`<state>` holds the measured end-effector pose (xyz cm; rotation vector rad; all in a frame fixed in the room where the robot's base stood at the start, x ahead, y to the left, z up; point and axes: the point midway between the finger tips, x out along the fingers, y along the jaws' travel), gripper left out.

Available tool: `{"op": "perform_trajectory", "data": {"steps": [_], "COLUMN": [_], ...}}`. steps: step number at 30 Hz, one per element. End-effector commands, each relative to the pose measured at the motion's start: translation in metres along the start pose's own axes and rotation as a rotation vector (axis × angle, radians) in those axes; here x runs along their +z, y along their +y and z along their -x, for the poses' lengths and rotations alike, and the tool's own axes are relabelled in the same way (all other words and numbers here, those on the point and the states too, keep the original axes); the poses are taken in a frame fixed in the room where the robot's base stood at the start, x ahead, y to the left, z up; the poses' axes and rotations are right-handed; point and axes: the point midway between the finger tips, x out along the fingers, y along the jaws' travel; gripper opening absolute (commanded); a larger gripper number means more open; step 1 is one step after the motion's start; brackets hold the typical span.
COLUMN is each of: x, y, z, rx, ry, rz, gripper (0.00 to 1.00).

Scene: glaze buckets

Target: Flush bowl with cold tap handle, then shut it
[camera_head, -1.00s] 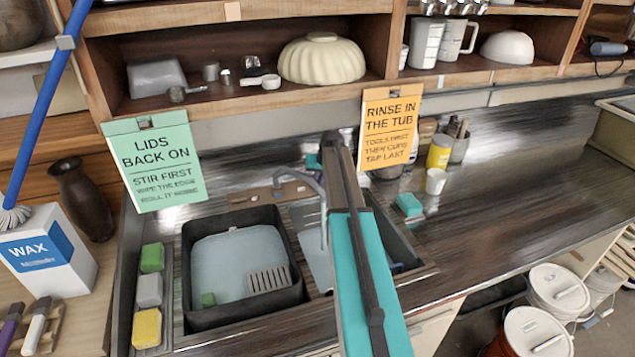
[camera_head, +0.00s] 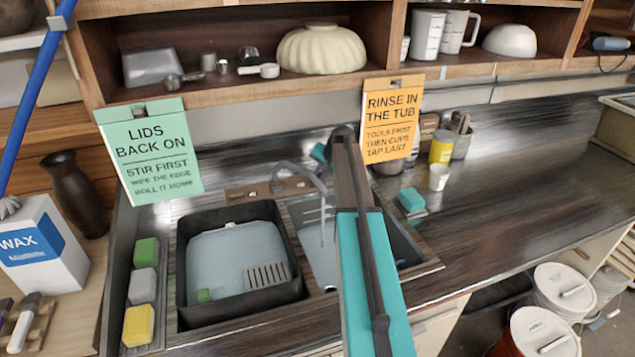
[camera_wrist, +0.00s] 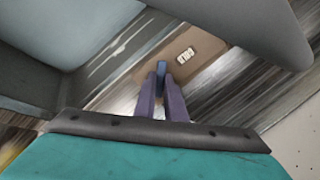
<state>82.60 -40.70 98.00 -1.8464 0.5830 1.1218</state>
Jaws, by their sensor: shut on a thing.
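The cold tap handle (camera_wrist: 162,66) is a small blue lever in the wrist view, beside a brown plate marked COLD (camera_wrist: 196,46). My gripper (camera_wrist: 162,80) has its two purple fingers closed on this lever. In the head view my arm hides the handle and the fingers. The grey curved tap spout (camera_head: 312,178) arches over the right sink bowl (camera_head: 318,262), which my arm partly covers. A black tub (camera_head: 183,285) on the left side of the sink holds a grey-blue surface, a grate and a green piece.
Several sponges (camera_head: 139,319) lie in a strip left of the tub. Two hanging signs, green (camera_head: 150,160) and orange (camera_head: 390,125), hang below the shelf. A teal block (camera_head: 411,199) and a white cup (camera_head: 438,177) stand right of the sink.

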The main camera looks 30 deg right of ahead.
Motion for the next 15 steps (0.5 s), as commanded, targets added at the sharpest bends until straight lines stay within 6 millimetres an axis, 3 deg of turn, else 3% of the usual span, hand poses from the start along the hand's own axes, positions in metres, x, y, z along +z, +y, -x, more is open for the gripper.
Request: {"op": "perform_trajectory", "data": {"steps": [15], "x": [0.0018], "y": [0.0044], "z": [-0.0008], "rx": [-0.111], "ry": [0.000], "rz": [-0.473], "gripper": [0.00]}}
